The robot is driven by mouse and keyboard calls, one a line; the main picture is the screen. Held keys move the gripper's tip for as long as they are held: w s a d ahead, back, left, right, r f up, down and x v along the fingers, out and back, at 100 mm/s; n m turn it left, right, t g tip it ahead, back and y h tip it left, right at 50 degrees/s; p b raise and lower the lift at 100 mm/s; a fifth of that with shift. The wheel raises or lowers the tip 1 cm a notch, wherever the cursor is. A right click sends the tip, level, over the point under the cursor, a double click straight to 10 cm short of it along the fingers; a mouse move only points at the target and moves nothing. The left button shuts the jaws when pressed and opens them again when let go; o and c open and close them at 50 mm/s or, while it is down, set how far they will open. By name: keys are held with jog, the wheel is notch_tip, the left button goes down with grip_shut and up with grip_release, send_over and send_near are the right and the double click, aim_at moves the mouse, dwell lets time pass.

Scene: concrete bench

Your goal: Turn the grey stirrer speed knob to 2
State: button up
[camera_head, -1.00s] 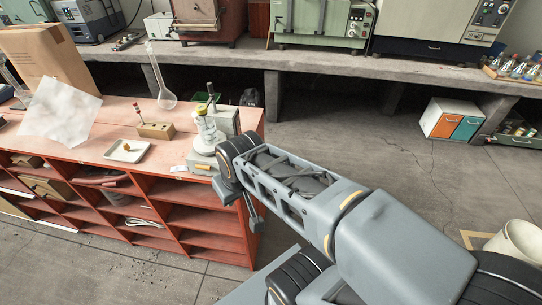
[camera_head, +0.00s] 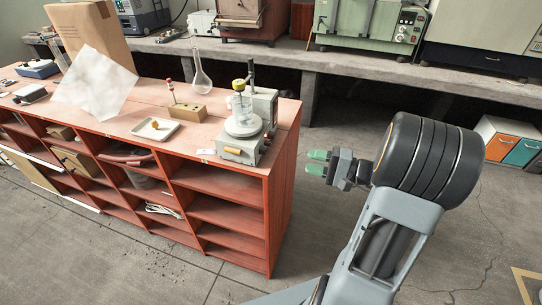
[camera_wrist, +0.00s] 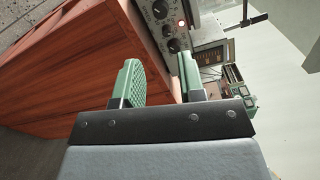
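The stirrer (camera_head: 237,149) stands at the right end of the red bench, with a flat light plate on top and a yellow-capped glass vessel (camera_head: 241,104) on it. In the wrist view, a grey panel shows several dark round knobs (camera_wrist: 174,45) and a lit red lamp (camera_wrist: 181,22). My gripper (camera_head: 313,162) hangs in free air to the right of the bench end, apart from the stirrer. Its green-padded fingers (camera_wrist: 160,70) are spread with nothing between them.
The red bench (camera_head: 286,165) has open shelves below. A wooden block (camera_head: 188,111), a white tray (camera_head: 155,130) and a round flask (camera_head: 201,80) stand left of the stirrer. A long concrete bench (camera_head: 300,63) with machines runs behind.

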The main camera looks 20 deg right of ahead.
aim_at(264, 150)
jog(key=x, duration=1.3)
jog(key=shift+p, duration=0.4)
jog(key=shift+c, duration=0.3)
